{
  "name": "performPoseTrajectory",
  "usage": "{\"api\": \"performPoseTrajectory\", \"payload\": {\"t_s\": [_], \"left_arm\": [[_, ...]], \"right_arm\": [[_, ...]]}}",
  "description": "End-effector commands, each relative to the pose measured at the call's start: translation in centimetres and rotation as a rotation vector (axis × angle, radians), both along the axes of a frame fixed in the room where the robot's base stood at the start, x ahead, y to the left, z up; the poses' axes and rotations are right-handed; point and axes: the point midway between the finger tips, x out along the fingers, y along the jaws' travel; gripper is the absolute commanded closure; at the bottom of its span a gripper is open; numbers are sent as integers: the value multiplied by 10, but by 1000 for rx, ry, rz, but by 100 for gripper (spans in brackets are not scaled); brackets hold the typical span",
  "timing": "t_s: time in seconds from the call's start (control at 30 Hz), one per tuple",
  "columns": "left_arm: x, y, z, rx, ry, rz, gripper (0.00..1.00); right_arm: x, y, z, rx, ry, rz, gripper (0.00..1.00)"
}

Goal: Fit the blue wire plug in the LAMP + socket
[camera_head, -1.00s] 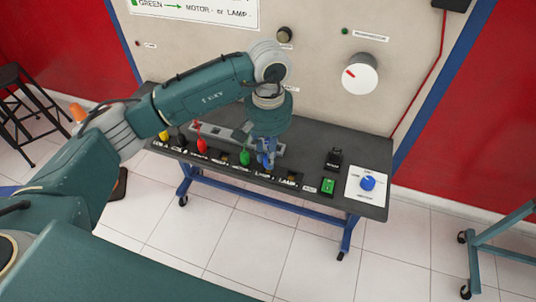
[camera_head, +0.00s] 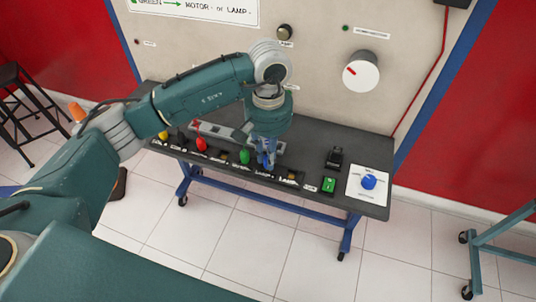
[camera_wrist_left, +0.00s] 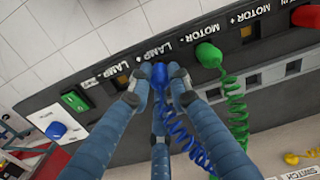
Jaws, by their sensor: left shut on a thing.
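The blue plug (camera_wrist_left: 160,74) with its coiled blue wire sits between the fingertips of my left gripper (camera_wrist_left: 155,84), which is shut on it. In the wrist view it is at the LAMP + label (camera_wrist_left: 150,53). The plug's tip and the LAMP + socket are hidden by the plug and fingers, so I cannot tell whether the tip is inside. In the head view my left gripper (camera_head: 266,160) points down at the front panel of the bench, just left of the LAMP - socket (camera_head: 292,176). My right gripper is not in view.
A green plug (camera_wrist_left: 207,54) with a coiled wire stands beside the blue one, close to a finger. Red (camera_head: 201,145) and yellow (camera_head: 163,135) plugs stand further left. A green switch (camera_head: 328,185) and a blue knob (camera_head: 369,181) are on the right of the bench (camera_head: 225,181).

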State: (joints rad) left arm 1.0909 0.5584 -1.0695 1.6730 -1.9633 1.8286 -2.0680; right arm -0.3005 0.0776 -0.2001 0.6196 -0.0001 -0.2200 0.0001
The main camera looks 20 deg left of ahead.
Motion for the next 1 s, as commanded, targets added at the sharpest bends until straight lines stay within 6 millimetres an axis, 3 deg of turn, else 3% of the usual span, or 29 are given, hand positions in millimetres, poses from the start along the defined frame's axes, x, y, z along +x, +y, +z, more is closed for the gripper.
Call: {"api": "performPoseTrajectory", "payload": {"t_s": [0.53,0.57,0.6,1.0], "left_arm": [[0,0,-8,0,-1,0,99],[0,0,-8,0,-1,0,78],[0,0,-7,0,-1,0,72],[0,0,-3,0,-1,0,72]], "right_arm": [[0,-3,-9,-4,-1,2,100],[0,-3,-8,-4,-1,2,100],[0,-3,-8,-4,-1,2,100],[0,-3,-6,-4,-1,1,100]]}}
